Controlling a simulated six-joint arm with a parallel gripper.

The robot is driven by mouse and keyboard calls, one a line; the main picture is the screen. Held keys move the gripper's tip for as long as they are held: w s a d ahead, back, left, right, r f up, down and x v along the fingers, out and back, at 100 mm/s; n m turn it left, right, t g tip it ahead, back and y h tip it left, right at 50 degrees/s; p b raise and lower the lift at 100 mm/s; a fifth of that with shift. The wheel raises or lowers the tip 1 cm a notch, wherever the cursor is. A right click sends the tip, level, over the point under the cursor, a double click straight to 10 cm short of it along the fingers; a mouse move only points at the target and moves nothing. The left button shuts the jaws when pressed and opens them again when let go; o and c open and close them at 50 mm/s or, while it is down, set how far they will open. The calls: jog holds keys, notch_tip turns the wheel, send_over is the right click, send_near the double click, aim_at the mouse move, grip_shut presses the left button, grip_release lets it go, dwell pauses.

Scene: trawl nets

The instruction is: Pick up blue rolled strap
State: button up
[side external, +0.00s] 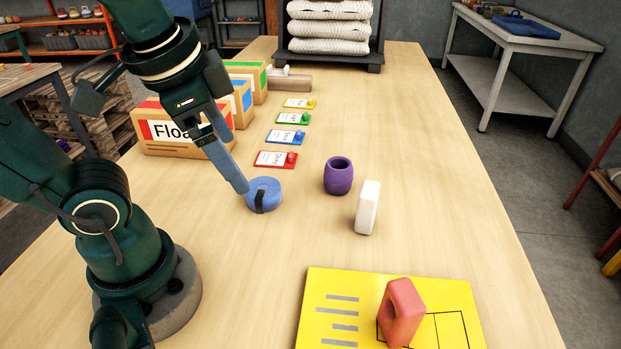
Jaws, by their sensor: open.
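The blue rolled strap (265,193) is a flat round roll with a dark band on its front side, lying on the wooden table. My gripper (239,188) points down at its left edge, with its blue-grey fingers close to or touching the strap. From this angle I cannot tell whether there is contact. The fingers overlap in the picture, so the gap between them is hard to see. The gripper is open, and the strap rests on the table.
A purple ring-shaped float (338,176) and a white block (367,208) stand right of the strap. A red block with a hole (401,312) stands on a yellow board (330,285) in front. Label cards (277,159) and cardboard boxes (165,137) lie behind. The table's right side is clear.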

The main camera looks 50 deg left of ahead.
jog(key=a+f+m+g+y, duration=0.1)
jog(key=a+m+g+y, duration=0.1)
jog(key=a+m, duration=0.15)
notch_tip(320, 180, up, 3)
jog(key=m+t+y, duration=0.2)
jog(key=m+y, duration=0.7)
jog(key=m, duration=0.6)
send_over(266, 195)
jog(key=d, duration=0.3)
jog(key=f, duration=1.2)
jog(key=s+f, duration=0.1)
jog(key=f, duration=0.6)
jog(key=shift+a, duration=0.25)
jog(key=shift+a+f, duration=0.1)
jog(key=shift+f, duration=0.05)
jog(key=shift+x, duration=2.45)
jog(key=c, duration=1.2)
